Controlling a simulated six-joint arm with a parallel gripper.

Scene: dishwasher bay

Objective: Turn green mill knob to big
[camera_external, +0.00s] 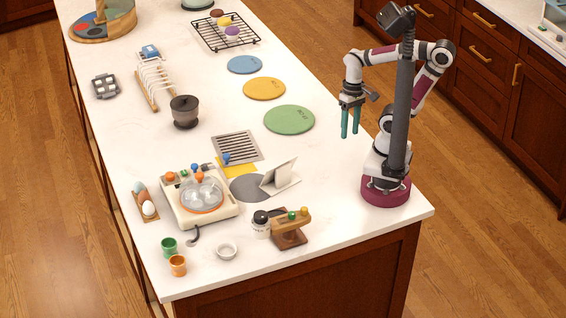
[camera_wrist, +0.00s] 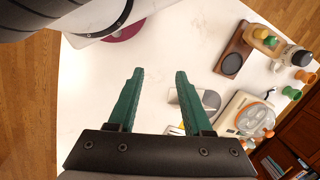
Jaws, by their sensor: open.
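The green knob (camera_external: 291,215) sits on top of a tan and brown wooden device (camera_external: 289,233), which looks like the mill, near the counter's front edge. A yellow knob (camera_external: 304,211) is beside it. In the wrist view the wooden device (camera_wrist: 232,51) is at the upper right, with the green knob (camera_wrist: 271,41) small on its tan top. Its setting marks are too small to read. My gripper (camera_external: 350,134) has teal fingers pointing down, high above the counter's right side and well apart from the device. In the wrist view its fingers (camera_wrist: 158,72) are open and empty.
A cream appliance (camera_external: 200,197) with orange knobs is further left. A grey tilted stand (camera_external: 281,176) is behind the device. The counter right of the stand is clear.

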